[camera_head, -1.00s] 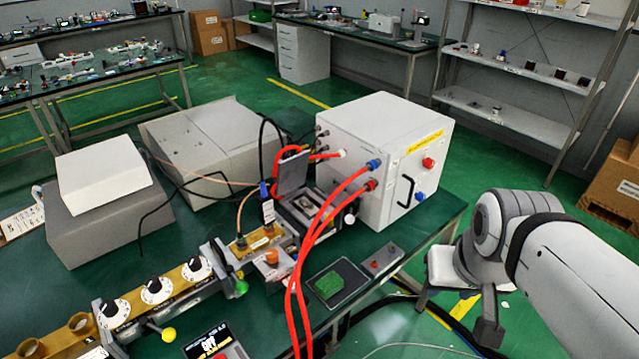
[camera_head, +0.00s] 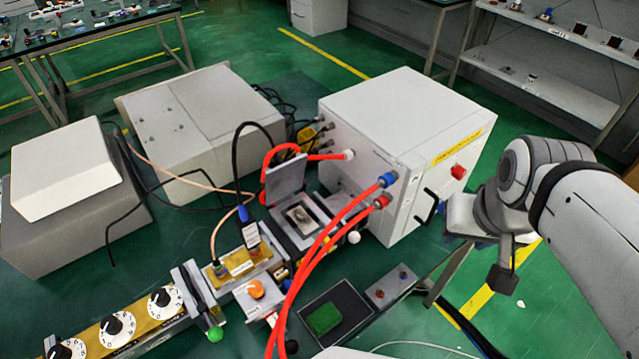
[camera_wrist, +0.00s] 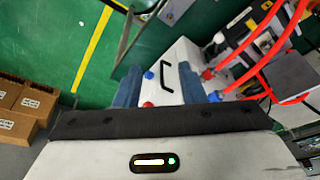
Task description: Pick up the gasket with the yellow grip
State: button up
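No gasket with a yellow grip can be made out in the current views. In the head view a green ball grip (camera_head: 214,333) sticks out in front of the brass waveguide line (camera_head: 135,330), and a white ball (camera_head: 353,237) shows beside the small opened block. My gripper (camera_wrist: 160,80) shows in the wrist view with its two blue-grey fingers apart and nothing between them. It is at the right of the head view, beside the white cabinet, away from the waveguide line.
The white cabinet (camera_head: 400,150) with a black handle stands on the bench. Thick red hoses (camera_head: 330,245) arch in front of it. A black tray (camera_head: 360,308) with a green pad lies in front.

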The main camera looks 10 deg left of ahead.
jog(key=shift+o, duration=1.3)
jog(key=shift+w+a+f+n, duration=0.2)
jog(key=shift+w+n, duration=0.1)
jog(key=shift+n, duration=0.1)
jog(key=n+g+b, duration=0.3)
jog(key=n+b, duration=0.3)
jog(key=n, duration=2)
send_over(328, 241)
jog(key=f, duration=0.8)
jog(key=d+f, duration=0.1)
jog(key=f, duration=0.4)
jog(key=shift+w, duration=0.1)
jog(key=shift+a+f+n, duration=0.25)
jog(key=shift+a+n, duration=0.05)
jog(key=shift+a+f, duration=0.1)
jog(key=shift+f, duration=0.25)
notch_tip(328, 241, down, 7)
jog(key=shift+a+f+p, duration=0.1)
jog(key=shift+p, duration=0.65)
